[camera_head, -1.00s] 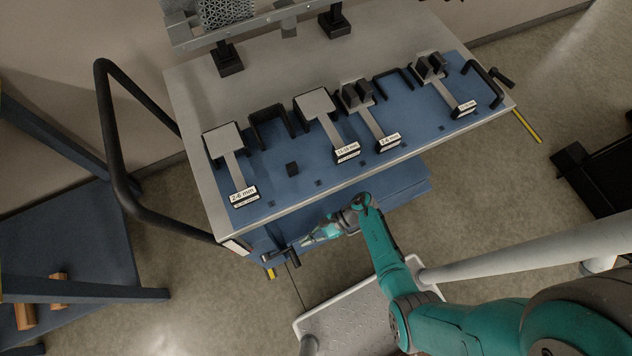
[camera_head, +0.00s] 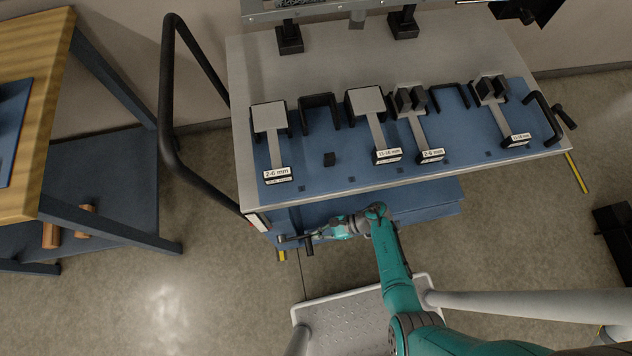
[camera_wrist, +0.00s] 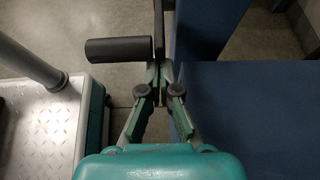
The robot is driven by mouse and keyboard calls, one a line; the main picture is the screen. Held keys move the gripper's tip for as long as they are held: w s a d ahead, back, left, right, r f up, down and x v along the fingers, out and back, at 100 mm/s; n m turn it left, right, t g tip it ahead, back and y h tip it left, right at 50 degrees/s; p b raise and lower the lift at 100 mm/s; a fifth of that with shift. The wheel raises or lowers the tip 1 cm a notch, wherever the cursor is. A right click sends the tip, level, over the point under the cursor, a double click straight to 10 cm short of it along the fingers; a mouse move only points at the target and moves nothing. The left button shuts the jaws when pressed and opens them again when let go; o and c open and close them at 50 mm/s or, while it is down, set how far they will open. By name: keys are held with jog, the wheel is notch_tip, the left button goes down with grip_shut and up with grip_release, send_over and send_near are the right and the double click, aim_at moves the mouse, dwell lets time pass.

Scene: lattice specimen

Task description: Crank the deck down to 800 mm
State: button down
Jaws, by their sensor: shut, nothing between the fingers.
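The deck (camera_head: 330,66) is a grey-topped table with a blue front mat, at the upper middle of the head view. Its crank is on the near left side, below the deck edge, with a dark arm and a black cylindrical grip (camera_head: 309,246). In the wrist view the grip (camera_wrist: 118,50) lies left of the fingertips and the crank arm (camera_wrist: 158,28) stands just ahead of them. My gripper (camera_head: 318,235) is shut and empty; in the wrist view its fingertips (camera_wrist: 160,68) are close to the crank arm. Whether they touch it I cannot tell. No height reading is legible.
Several labelled fixtures stand on the blue mat (camera_head: 350,172). A black push handle (camera_head: 168,100) curves off the deck's left side. A wooden-topped bench (camera_head: 45,60) stands at the left. Floor (camera_head: 190,300) is open between the bench and my base.

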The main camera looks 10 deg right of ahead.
jog(key=shift+r+h, duration=0.2)
jog(key=shift+h, duration=0.2)
jog(key=shift+r+h, duration=0.25)
jog(key=shift+h, duration=0.25)
jog(key=shift+a+r+h, duration=0.25)
jog(key=shift+r+h, duration=0.6)
jog(key=shift+h, duration=0.1)
jog(key=shift+a+r+h, duration=0.25)
jog(key=shift+r+h, duration=0.6)
jog(key=shift+h, duration=0.15)
jog(key=shift+a+r+h, duration=0.25)
jog(key=shift+r+h, duration=0.6)
jog(key=shift+h, duration=0.1)
jog(key=shift+d+r, duration=0.1)
jog(key=shift+r, duration=0.05)
jog(key=d, duration=1.2)
jog(key=shift+s+d+r, duration=0.2)
jog(key=shift+r, duration=0.15)
